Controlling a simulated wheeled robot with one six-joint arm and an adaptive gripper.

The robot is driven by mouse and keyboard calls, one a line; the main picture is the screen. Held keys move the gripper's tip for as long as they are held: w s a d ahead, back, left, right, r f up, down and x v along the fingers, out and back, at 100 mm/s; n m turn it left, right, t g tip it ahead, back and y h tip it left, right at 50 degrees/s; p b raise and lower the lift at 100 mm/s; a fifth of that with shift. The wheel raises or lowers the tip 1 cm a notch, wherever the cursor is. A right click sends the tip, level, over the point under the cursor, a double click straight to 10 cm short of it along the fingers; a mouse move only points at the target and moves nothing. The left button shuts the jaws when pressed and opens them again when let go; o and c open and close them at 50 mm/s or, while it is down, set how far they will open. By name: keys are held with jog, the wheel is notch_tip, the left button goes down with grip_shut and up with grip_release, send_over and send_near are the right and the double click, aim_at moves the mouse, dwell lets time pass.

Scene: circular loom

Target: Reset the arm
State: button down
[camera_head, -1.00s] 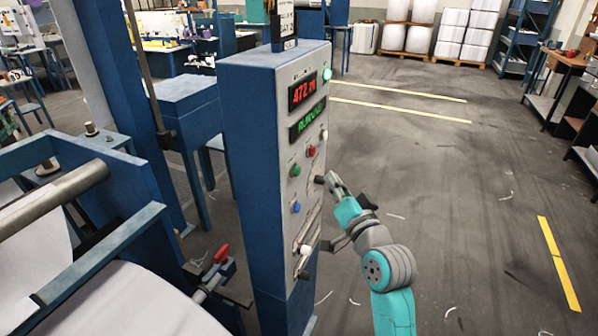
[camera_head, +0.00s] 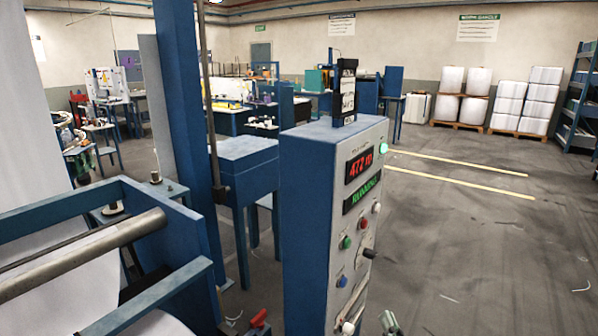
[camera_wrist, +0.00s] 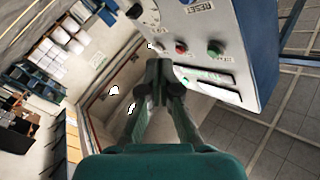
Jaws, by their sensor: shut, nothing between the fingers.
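My gripper (camera_wrist: 158,72) is shut and empty in the wrist view, its two fingers meeting at the tips. A control panel (camera_wrist: 225,20) with buttons lies just beyond and to the right of the fingertips; I cannot tell the exact gap. In the head view, only a small grey-green end of my gripper (camera_head: 388,321) shows at the bottom edge, right of the blue control cabinet (camera_head: 308,215). The rest of my arm is out of that view.
The cabinet face carries a red display (camera_head: 359,166), a green display (camera_head: 361,194), a red button (camera_head: 361,225), a green button (camera_head: 346,242) and a black knob (camera_head: 369,254). A steel roller (camera_head: 85,252) is at left. Floor to the right is clear.

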jog(key=s+f+n+g+h, duration=0.1)
jog(key=s+f, duration=0.6)
jog(key=s, duration=0.4)
jog(key=s+f+n+g+h, duration=0.1)
jog(key=s+f, duration=0.5)
jog(key=s, duration=0.5)
jog(key=s+a+r+n+g, duration=0.1)
jog(key=s+n+g, duration=0.1)
jog(key=s, duration=2)
jog(key=shift+s+a+r+n, duration=0.15)
jog(key=shift+r+n, duration=0.25)
jog(key=shift+n, duration=0.4)
